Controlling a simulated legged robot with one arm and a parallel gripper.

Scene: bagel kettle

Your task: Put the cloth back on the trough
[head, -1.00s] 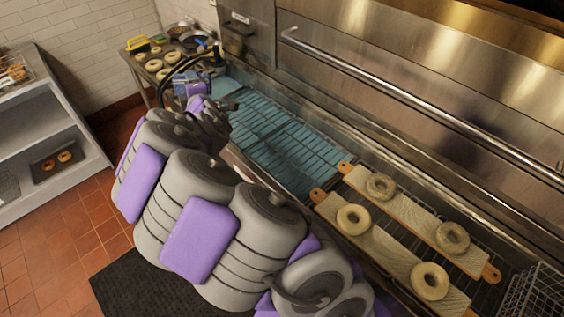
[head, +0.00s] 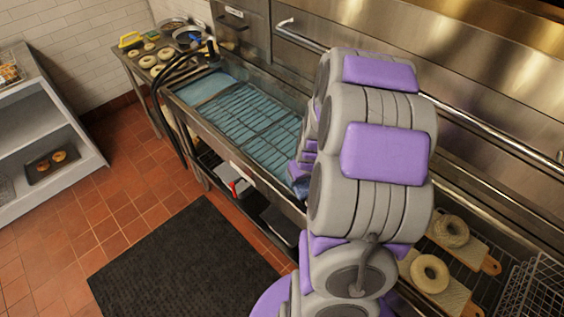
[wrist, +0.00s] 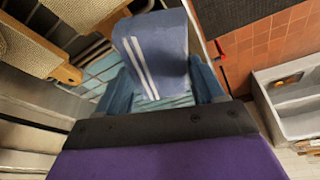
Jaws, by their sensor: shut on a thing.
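The cloth (wrist: 160,50) is blue with white stripes and sits between the two fingers of my gripper (wrist: 165,88) in the wrist view. My gripper is shut on it, and the cloth spreads out beyond the fingertips. The trough (head: 233,150) is a long metal basin with blue water and wire racks in the head view. Part of the trough (wrist: 100,72) also shows behind the cloth in the wrist view. In the head view my arm hides most of the gripper and the cloth, beside the near part of the trough. I cannot tell whether the cloth touches the trough.
Wooden boards with bagels (head: 430,272) lie to the right of the trough, partly behind my arm. A side table (head: 140,72) with bagels and bowls stands at the far end. A black hose (head: 165,80) hangs over the trough's far corner. The floor by the mat (head: 185,262) is clear.

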